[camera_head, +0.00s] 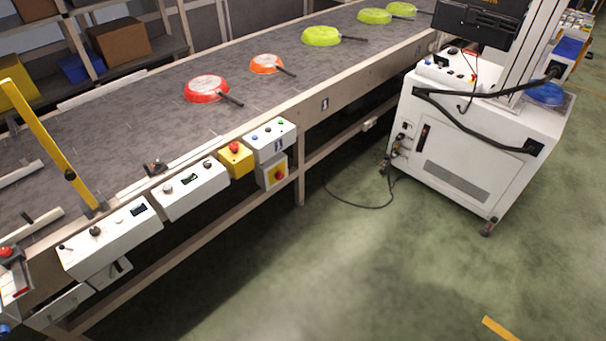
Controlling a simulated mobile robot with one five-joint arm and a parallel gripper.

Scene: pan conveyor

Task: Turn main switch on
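A grey box with a yellow plate and a red rotary switch (279,175) is mounted on the side of the conveyor frame, below a grey control box (270,139) with several small buttons. It looks like the main switch; its exact turn position is too small to tell. A yellow box with a red emergency button (234,147) sits just left of it. My gripper is not in view.
White control boxes (190,188) (110,238) line the conveyor's near side. Red, orange and green pans lie on the belt (150,130). A white machine cabinet (470,140) stands at the right, with a cable (360,206) on the floor. The green floor (330,270) in front is clear.

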